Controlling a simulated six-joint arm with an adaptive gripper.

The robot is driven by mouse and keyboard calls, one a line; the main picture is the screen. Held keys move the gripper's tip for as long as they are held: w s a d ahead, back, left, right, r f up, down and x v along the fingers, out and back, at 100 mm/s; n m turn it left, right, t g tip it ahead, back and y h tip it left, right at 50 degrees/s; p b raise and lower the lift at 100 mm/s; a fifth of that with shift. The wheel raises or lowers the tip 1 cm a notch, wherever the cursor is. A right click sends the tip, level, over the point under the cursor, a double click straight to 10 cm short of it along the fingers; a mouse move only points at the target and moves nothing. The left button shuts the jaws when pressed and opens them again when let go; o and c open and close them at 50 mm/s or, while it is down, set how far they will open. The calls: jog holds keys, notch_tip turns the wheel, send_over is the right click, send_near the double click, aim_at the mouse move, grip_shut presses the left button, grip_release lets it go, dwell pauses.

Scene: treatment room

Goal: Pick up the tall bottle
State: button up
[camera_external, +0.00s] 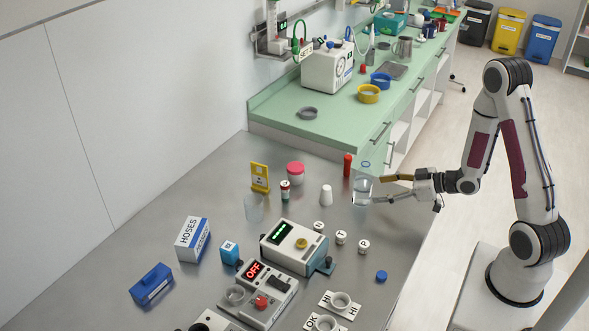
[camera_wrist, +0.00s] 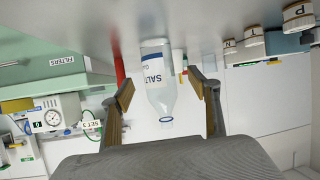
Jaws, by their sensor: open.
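The tall bottle (camera_external: 362,188) is clear, with a blue ring at its mouth, and stands upright on the grey metal table. In the wrist view the bottle (camera_wrist: 157,80) appears inverted, with a white label reading "SALT". My gripper (camera_external: 374,189) is open, held level and reaching in from the right at the bottle's height. In the wrist view the bottle shows between the two fingers of the gripper (camera_wrist: 161,87), with a gap on each side. I cannot tell how far the fingertips reach around it.
A red cylinder (camera_external: 347,165) stands just behind the bottle and a white cone-shaped cup (camera_external: 326,195) to its left. Small lettered jars (camera_external: 341,237) and a device with a green display (camera_external: 294,246) are nearer the camera. A green counter (camera_external: 285,107) lies behind.

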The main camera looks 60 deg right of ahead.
aim_at(362, 188)
jog(key=shift+s+f+t, duration=0.15)
jog(key=shift+s+t, duration=0.05)
jog(key=shift+t, duration=0.1)
jog(key=shift+w+a, duration=0.1)
jog(key=shift+w, duration=0.05)
jog(key=shift+x, duration=0.85)
jog(key=shift+w+f, duration=0.2)
jog(key=shift+w, duration=0.1)
jog(key=shift+d+r+x, duration=0.1)
jog(key=shift+r+x, duration=0.1)
jog(key=shift+x, duration=1.1)
jog(key=shift+d+r+x, duration=0.15)
jog(key=shift+x, duration=1.15)
jog(key=shift+w, duration=0.2)
jog(key=c, duration=1.4)
